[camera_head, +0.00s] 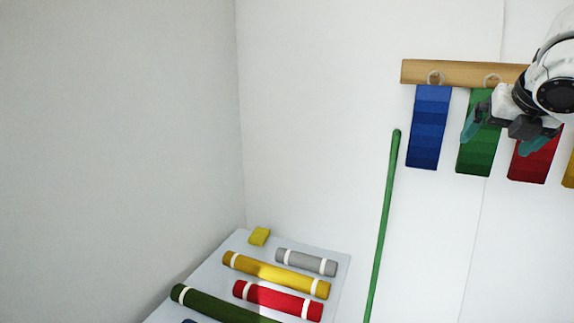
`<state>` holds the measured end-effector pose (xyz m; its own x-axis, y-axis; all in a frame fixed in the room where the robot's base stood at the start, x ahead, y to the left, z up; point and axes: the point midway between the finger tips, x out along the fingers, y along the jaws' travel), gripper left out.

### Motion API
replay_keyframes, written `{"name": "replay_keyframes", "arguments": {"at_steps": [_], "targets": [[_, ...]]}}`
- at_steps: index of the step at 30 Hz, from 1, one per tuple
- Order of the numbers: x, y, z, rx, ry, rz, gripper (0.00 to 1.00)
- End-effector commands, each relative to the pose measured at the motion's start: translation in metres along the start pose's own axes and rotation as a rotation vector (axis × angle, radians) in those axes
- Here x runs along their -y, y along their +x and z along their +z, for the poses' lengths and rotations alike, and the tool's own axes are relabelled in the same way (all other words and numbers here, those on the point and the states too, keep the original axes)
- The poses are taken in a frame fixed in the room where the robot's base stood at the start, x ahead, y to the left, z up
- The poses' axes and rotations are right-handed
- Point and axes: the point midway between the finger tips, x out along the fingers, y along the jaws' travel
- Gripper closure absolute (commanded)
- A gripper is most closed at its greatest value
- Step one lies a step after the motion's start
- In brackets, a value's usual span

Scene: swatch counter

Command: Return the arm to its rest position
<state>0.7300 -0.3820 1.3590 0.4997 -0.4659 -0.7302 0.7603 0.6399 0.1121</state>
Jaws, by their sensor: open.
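My gripper (503,146) is at the upper right in the head view, at the end of my white arm. Its two teal fingers are spread apart and nothing shows between them. It is in front of the hanging green swatch (475,160) and the red swatch (529,168), covering parts of both. I cannot tell whether it touches them.
A wooden rail (418,72) on the wall bears the swatches, including a blue one (428,130) and a yellow one (569,172). A green pole (384,220) leans upright. A pale counter (341,275) holds several rolls and a yellow block (259,236).

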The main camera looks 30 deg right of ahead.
Motion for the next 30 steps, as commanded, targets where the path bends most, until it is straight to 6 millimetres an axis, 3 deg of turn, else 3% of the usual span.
{"name": "replay_keyframes", "arguments": {"at_steps": [10, 16, 23, 30], "targets": [[-0.047, 0.018, -0.019, -0.027, 0.203, 0.169, 0.0], [-0.09, 0.037, -0.047, -0.104, 0.431, 0.308, 0.0], [-0.143, 0.073, -0.109, -0.296, 0.819, 0.427, 0.0], [-0.179, 0.114, -0.202, -0.532, 1.218, 0.38, 0.0]]}}
